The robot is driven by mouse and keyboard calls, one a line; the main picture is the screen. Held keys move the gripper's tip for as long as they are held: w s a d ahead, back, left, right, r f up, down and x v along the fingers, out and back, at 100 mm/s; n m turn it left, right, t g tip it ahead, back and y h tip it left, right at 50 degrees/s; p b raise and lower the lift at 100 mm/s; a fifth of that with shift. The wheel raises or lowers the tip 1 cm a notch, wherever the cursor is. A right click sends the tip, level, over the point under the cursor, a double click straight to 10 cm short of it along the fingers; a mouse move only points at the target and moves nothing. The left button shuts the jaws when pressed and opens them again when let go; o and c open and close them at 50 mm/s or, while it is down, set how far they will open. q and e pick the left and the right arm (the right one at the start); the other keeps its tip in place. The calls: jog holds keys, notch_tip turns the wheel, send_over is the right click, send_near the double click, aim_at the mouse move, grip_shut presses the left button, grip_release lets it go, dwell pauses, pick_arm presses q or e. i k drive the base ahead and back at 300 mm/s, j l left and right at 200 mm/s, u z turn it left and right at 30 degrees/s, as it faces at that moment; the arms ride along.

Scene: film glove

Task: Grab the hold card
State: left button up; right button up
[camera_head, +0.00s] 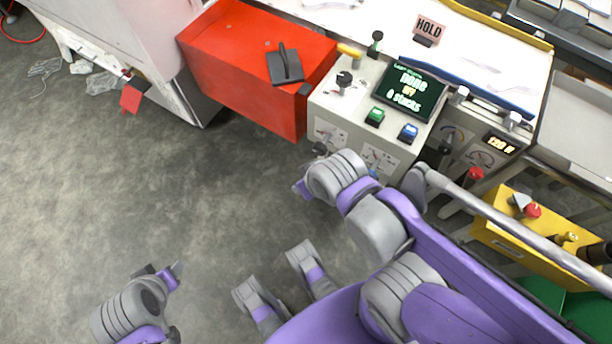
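The hold card (429,27) is a small pinkish sign with dark "HOLD" lettering. It stands upright in a dark base on the white worktop, behind the control console. My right gripper (302,188) is low in front of the console, well apart from the card. My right wrist hides most of its fingers, so its opening does not show. My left gripper (163,270) is at the lower left over bare floor, far from the card. Its fingertips appear spread, with nothing between them.
The console (340,105) has a screen (410,92), green and blue buttons, knobs and gauges. A red cabinet (235,50) with a dark trowel-like tool (286,66) stands left of it. A blue-edged tray (470,85) lies near the card. A yellow box (520,240) is at right.

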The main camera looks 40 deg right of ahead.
aim_at(427, 32)
jog(key=z, duration=2.05)
jog(key=l+u, duration=0.15)
jog(key=u, duration=0.3)
jog(key=l+u, duration=0.2)
jog(key=u, duration=0.2)
jog(key=l+u, duration=0.2)
jog(key=u, duration=0.25)
jog(key=k+l+u, duration=0.15)
jog(key=l, duration=0.2)
jog(key=l+u, duration=0.2)
jog(key=l, duration=0.15)
jog(key=k+l+u, duration=0.15)
jog(key=l, duration=0.2)
